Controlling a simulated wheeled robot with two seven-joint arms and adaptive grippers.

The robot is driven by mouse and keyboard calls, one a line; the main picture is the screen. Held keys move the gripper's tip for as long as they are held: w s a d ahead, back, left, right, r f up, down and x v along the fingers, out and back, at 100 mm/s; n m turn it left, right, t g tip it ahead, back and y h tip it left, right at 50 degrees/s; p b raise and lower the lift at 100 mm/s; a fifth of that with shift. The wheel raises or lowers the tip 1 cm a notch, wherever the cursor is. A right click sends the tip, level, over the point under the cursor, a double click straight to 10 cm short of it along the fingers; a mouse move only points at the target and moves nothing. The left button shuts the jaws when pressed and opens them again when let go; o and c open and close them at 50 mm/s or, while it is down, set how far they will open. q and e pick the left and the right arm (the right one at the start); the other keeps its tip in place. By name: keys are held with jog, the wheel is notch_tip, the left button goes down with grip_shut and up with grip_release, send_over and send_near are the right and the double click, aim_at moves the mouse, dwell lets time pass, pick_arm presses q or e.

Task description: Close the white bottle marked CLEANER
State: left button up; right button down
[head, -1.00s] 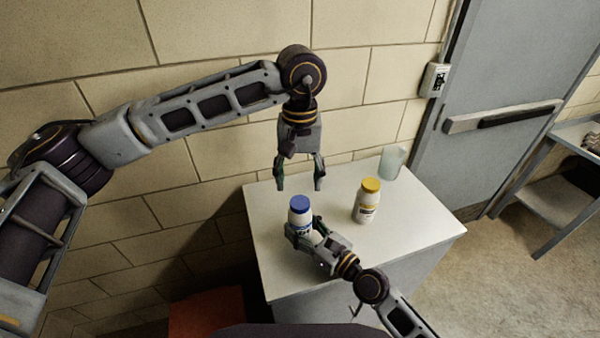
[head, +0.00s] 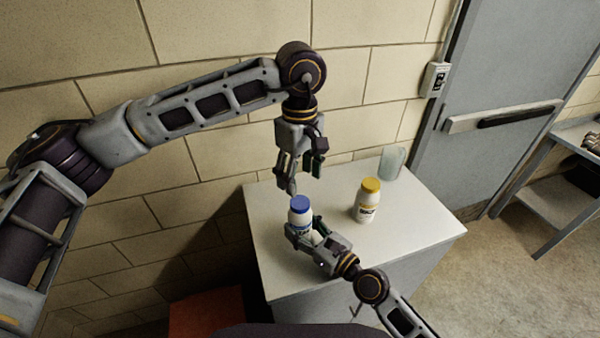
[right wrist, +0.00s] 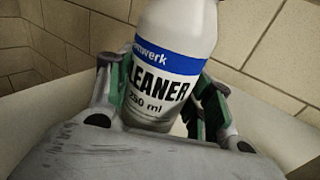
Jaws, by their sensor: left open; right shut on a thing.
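The white bottle marked CLEANER (right wrist: 165,75) stands between the fingers of my right gripper (head: 306,236), which is shut on its body. Whether the cap is tight or loose cannot be told. In the right wrist view the bottle's top lies outside the picture.
A second white bottle with a yellow cap (head: 367,202) stands right of the CLEANER bottle on the white table (head: 408,226). A translucent cup (head: 391,161) stands at the back right. A block wall (head: 210,150) rises behind the table. The table's front right is clear.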

pick_arm(q)
jog(key=n, duration=0.8)
jog(key=shift+r+n, duration=0.1)
jog(key=shift+n, duration=0.2)
jog(key=n, duration=0.4)
jog(key=shift+n, duration=0.3)
jog(key=n, duration=0.4)
jog(key=shift+n, duration=0.3)
jog(key=n, duration=0.3)
jog(key=shift+n, duration=0.4)
jog(key=n, duration=0.4)
jog(key=shift+n, duration=0.4)
jog(key=n, duration=0.4)
jog(key=shift+n, duration=2.2)
